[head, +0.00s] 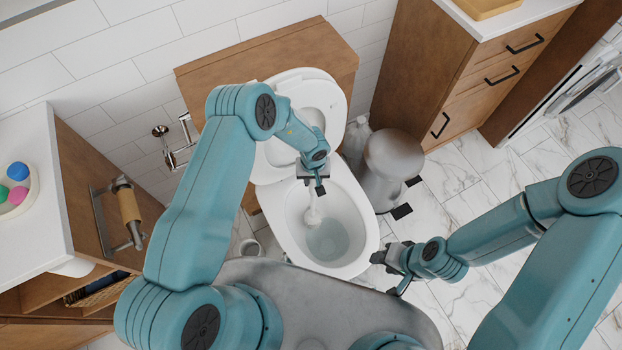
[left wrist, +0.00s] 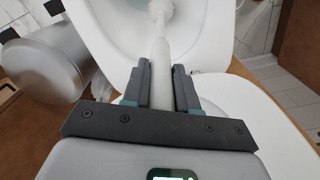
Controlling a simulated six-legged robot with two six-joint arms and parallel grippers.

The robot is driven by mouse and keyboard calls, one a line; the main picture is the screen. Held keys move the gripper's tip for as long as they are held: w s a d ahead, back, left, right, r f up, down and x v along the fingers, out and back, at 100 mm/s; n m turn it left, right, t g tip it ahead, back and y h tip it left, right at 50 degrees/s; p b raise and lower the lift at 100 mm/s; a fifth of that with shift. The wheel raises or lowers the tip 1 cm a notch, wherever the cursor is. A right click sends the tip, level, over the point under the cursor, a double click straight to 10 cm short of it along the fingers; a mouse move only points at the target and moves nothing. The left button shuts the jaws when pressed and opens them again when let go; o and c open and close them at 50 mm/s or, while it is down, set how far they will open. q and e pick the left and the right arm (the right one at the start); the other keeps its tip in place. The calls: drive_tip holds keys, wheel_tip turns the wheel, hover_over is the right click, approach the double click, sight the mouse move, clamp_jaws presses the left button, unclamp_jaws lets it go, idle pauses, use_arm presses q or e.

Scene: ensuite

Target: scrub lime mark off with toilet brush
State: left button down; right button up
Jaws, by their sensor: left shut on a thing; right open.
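The white toilet bowl (head: 350,225) stands open in the middle of the head view, with its seat and lid (head: 335,105) raised. My left gripper (head: 316,188) is over the bowl, shut on the white handle of the toilet brush (head: 313,212). The brush points down into the bowl. In the left wrist view the handle (left wrist: 161,70) runs between the fingers (left wrist: 160,88), and the brush head (left wrist: 160,8) is partly cut off at the top edge. I cannot make out a lime mark. My right gripper (head: 390,268) is open and empty, right of the bowl's front.
A grey pedal bin (head: 390,165) stands close to the bowl's right side. A wooden cabinet (head: 480,75) is behind it. A counter with a paper roll holder (head: 128,210) is at the left. Marble floor (head: 450,185) is free at the right.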

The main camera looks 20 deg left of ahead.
use_arm(q)
drive_tip(key=shift+w+d+f+b, duration=0.25)
drive_tip(key=shift+w+f+b, duration=0.1)
drive_tip(key=shift+b, duration=0.2)
drive_tip(key=shift+s+a+r, duration=0.1)
drive_tip(key=shift+s+a, duration=0.15)
drive_tip(key=shift+s+a+p, duration=0.4)
drive_tip(key=shift+s+a, duration=0.1)
drive_tip(key=shift+s, duration=0.1)
idle(0.7)
wheel_tip(320, 180, up, 8)
drive_tip(key=p, duration=0.7)
drive_tip(key=shift+w, duration=0.1)
